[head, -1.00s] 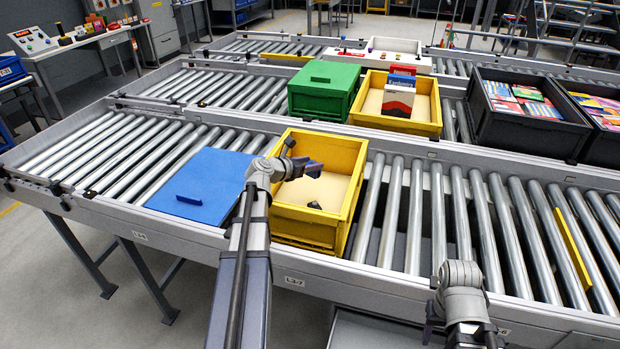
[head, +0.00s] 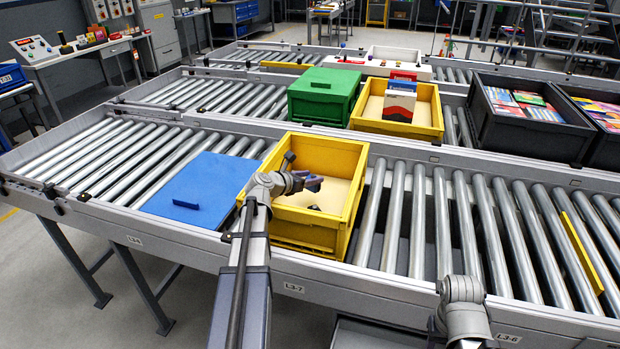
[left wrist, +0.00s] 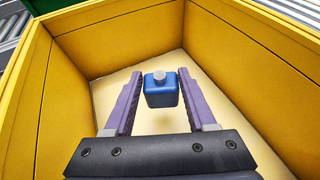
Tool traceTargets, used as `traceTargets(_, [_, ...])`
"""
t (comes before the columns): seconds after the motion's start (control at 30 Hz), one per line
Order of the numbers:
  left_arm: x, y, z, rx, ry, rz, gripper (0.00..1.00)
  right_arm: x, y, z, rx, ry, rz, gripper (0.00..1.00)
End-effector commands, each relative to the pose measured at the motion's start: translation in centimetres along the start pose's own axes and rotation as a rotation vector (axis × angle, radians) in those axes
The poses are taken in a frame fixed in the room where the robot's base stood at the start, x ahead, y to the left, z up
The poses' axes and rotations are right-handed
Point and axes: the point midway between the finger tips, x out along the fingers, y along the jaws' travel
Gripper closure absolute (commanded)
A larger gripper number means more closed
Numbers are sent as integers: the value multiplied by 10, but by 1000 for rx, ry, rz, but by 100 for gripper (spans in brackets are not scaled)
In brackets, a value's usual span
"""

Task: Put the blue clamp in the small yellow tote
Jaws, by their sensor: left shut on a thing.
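The near yellow tote (head: 352,217) is open-topped and stands on the front roller conveyor; its pale floor and walls fill the left wrist view (left wrist: 115,35). My left gripper (head: 316,184) is over the tote's opening, pointing inward. In the left wrist view, its purple fingers (left wrist: 160,78) are shut on the blue clamp (left wrist: 161,95), a small blue block with a grey knob. The clamp is over the tote's floor; I cannot tell its height. In the head view, a small dark patch shows on the floor below the fingers. My right gripper is out of view.
A blue lid (head: 200,188) lies left of the tote. A green tote (head: 322,98) and a second yellow tote (head: 432,126) holding boxes stand behind. Black crates (head: 528,140) stand at the back right. Bare rollers (head: 465,215) lie to the right, with a yellow strip (head: 583,252).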

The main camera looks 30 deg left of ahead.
Motion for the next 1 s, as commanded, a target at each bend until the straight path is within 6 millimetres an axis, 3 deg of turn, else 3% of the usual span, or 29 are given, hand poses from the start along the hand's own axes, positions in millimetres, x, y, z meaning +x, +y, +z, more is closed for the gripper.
traceTargets(0.2, [1, 0, -3, 0, 0, 0, 100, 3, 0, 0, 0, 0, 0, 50])
traceTargets(0.23, [1, 0, -3, 0, 0, 0, 40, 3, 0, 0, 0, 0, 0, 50])
traceTargets(0.47, [1, 0, -3, 0, 0, 0, 15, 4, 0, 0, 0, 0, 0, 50])
traceTargets(0.73, [1, 0, -2, 0, 0, 0, 14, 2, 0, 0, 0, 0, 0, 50])
traceTargets(0.87, [-3, 0, 8, 0, 0, 0, 14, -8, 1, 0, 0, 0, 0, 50])
traceTargets(1.0, [-28, -1, 11, -2, 0, 4, 14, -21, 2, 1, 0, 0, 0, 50])
